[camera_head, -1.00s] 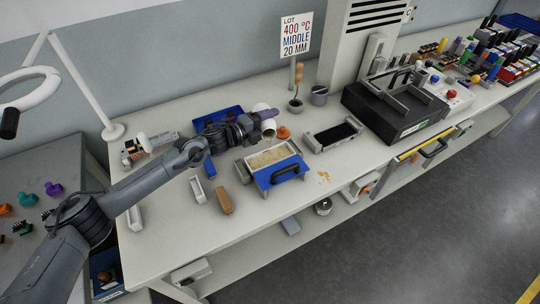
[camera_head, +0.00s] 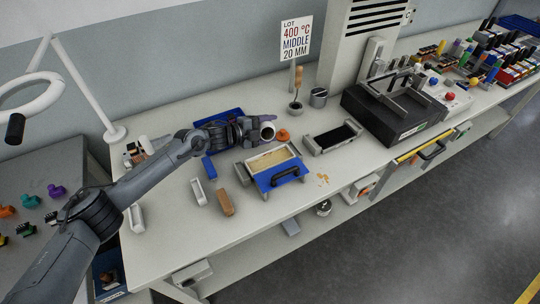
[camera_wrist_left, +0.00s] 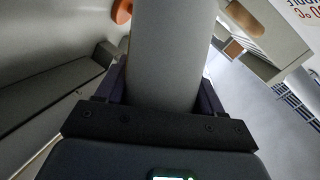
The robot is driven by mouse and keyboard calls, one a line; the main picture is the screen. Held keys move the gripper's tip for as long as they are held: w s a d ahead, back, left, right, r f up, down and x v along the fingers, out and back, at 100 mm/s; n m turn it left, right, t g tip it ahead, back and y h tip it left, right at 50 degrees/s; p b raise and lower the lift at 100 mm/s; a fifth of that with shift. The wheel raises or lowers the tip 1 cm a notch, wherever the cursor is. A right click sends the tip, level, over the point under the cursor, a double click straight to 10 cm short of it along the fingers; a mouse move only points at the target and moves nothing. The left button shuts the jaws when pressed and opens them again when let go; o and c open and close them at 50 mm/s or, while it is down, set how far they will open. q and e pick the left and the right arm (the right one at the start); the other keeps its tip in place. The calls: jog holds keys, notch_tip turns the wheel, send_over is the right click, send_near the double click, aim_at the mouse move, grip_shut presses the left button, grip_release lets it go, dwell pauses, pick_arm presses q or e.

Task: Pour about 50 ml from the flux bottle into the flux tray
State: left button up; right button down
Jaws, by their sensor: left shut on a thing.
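The flux bottle, a pale cylinder (camera_head: 267,120), is in my left gripper (camera_head: 257,125), above the back middle of the bench. A round grey end of it faces the camera; how far it is tilted is hard to tell. In the left wrist view the pale cylinder (camera_wrist_left: 165,60) stands between the dark fingers, which are shut on it. A shallow tray with a dark inside (camera_head: 309,145) lies to its right, and a tray of tan material with a blue handled front (camera_head: 266,182) lies in front. I cannot tell which is the flux tray. My right gripper is not in view.
An orange round piece (camera_head: 283,135) lies beside the bottle. A grey cup (camera_head: 319,97) and a sign (camera_head: 296,38) stand behind. A black box machine (camera_head: 395,115) stands at right. A brown block (camera_head: 225,203) lies at front left.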

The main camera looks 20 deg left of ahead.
pick_arm(q)
jog(key=shift+r+n+g, duration=0.3)
jog(key=shift+r+n, duration=0.1)
jog(key=shift+r, duration=0.3)
jog(key=shift+s+d+r+n+p, duration=0.1)
jog(key=shift+r+n+p, duration=0.2)
jog(key=shift+p, duration=0.25)
jog(key=shift+g, duration=0.3)
jog(key=shift+f, duration=0.1)
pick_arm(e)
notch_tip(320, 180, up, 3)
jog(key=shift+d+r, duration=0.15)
pick_arm(q)
jog(key=shift+d+n, duration=0.1)
jog(key=shift+n, duration=0.3)
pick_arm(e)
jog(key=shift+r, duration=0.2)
